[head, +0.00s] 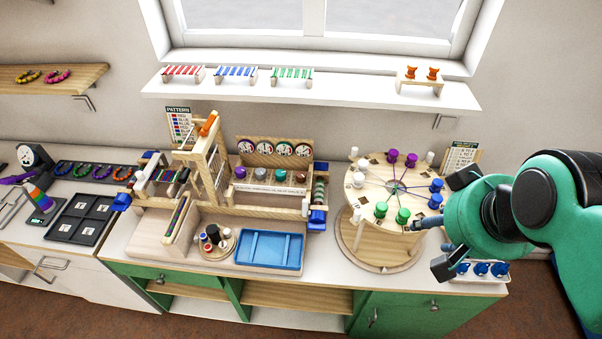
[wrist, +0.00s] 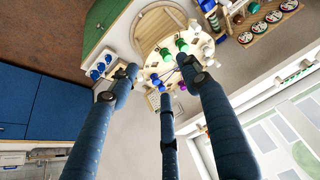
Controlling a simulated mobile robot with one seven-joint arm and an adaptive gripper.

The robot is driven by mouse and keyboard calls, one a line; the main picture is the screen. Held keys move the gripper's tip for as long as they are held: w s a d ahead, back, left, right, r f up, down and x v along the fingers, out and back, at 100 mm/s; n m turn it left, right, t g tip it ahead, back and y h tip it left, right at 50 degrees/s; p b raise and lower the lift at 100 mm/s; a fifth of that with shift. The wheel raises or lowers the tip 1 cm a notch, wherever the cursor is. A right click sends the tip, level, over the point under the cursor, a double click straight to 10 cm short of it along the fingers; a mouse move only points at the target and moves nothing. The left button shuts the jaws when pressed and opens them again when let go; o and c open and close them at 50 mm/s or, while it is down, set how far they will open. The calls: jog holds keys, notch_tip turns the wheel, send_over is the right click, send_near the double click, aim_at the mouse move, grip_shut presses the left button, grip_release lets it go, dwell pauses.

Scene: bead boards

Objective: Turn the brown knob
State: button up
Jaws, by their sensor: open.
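The brown knob (head: 300,177) appears at the right end of a row of knobs on the wooden bead-board station in the head view. Purple, grey and teal knobs stand to its left, with round dials on the panel behind. My gripper (head: 430,225) is open and empty at the right side of the round peg board, well to the right of the brown knob. Its spread fingers also show in the wrist view (wrist: 160,75), with the round board beyond them.
The round board (head: 375,190) with purple, blue, green and white pegs stands between my gripper and the knob row. A blue tray (head: 270,250) lies in front of the knobs. A wooden frame (head: 207,150) rises to their left. A shelf (head: 340,95) hangs above.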

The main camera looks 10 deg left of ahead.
jog(key=w+a+r+g+p, duration=0.1)
jog(key=w+a+r+p, duration=0.1)
jog(key=w, duration=0.4)
jog(key=w+a+r+p, duration=0.2)
jog(key=w, duration=0.3)
jog(key=m+g+p, duration=0.1)
jog(key=g+p, duration=0.4)
jog(key=p, duration=0.6)
send_over(301, 174)
notch_tip(301, 174, down, 18)
jog(key=shift+f, duration=0.15)
jog(key=shift+w+f, duration=0.1)
jog(key=shift+f, duration=0.05)
notch_tip(301, 174, down, 14)
jog(key=shift+r+p, duration=0.25)
jog(key=shift+p, duration=0.5)
jog(key=c, duration=1.1)
